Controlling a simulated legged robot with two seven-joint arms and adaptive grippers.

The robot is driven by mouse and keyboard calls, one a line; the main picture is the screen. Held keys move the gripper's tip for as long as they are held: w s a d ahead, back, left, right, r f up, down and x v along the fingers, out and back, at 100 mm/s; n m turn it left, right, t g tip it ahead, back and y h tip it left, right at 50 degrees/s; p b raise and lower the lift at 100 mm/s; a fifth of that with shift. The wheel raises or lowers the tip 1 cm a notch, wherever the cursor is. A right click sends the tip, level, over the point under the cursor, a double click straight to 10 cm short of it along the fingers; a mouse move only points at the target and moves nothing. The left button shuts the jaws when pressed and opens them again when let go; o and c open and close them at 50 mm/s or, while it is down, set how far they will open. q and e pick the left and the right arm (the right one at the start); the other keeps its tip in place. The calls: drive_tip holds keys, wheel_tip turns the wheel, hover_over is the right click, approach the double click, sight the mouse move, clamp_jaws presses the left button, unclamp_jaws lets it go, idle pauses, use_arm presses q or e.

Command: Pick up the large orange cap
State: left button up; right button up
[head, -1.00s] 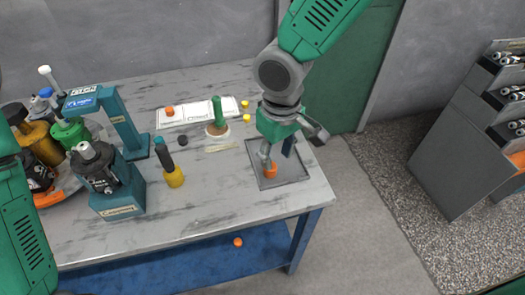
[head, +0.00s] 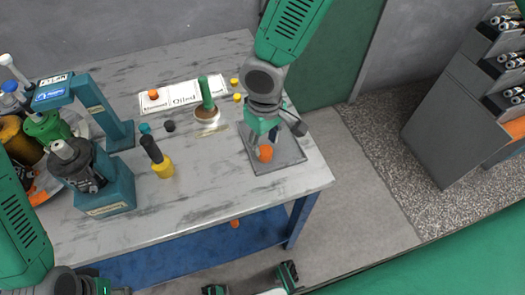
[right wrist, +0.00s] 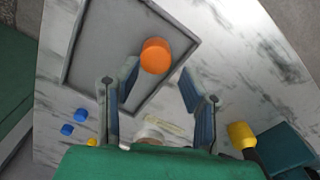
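The large orange cap (head: 265,153) sits on the grey tray (head: 286,160) at the right end of the table. My right gripper (head: 268,138) is just above and behind it in the head view, partly hidden by its own wrist. In the right wrist view the two fingers (right wrist: 159,72) are spread apart, and the orange cap (right wrist: 155,56) lies just beyond their tips, nearer the left finger. Nothing is held between them. My left gripper (head: 251,281) is low at the bottom edge of the head view, fingers wide apart and empty, away from the cap.
A small orange cap (head: 153,94) lies on the labelled white sheet (head: 180,97); another orange piece (head: 235,223) is on the blue lower shelf (head: 180,255). A green-handled tool (head: 206,95), yellow-based tool (head: 160,160) and teal press (head: 107,185) stand left of the tray.

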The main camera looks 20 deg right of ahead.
sight(266, 151)
drive_tip(key=f, duration=0.2)
drive_tip(key=d+f, duration=0.1)
drive_tip(key=f, duration=0.1)
drive_tip(key=shift+s, duration=0.1)
drive_tip(key=shift+f, duration=0.5)
drive_tip(key=shift+a+r, duration=0.1)
drive_tip(key=shift+a, duration=0.1)
drive_tip(key=shift+a, duration=0.2)
drive_tip(key=c, duration=0.4)
drive_tip(key=shift+d, duration=0.15)
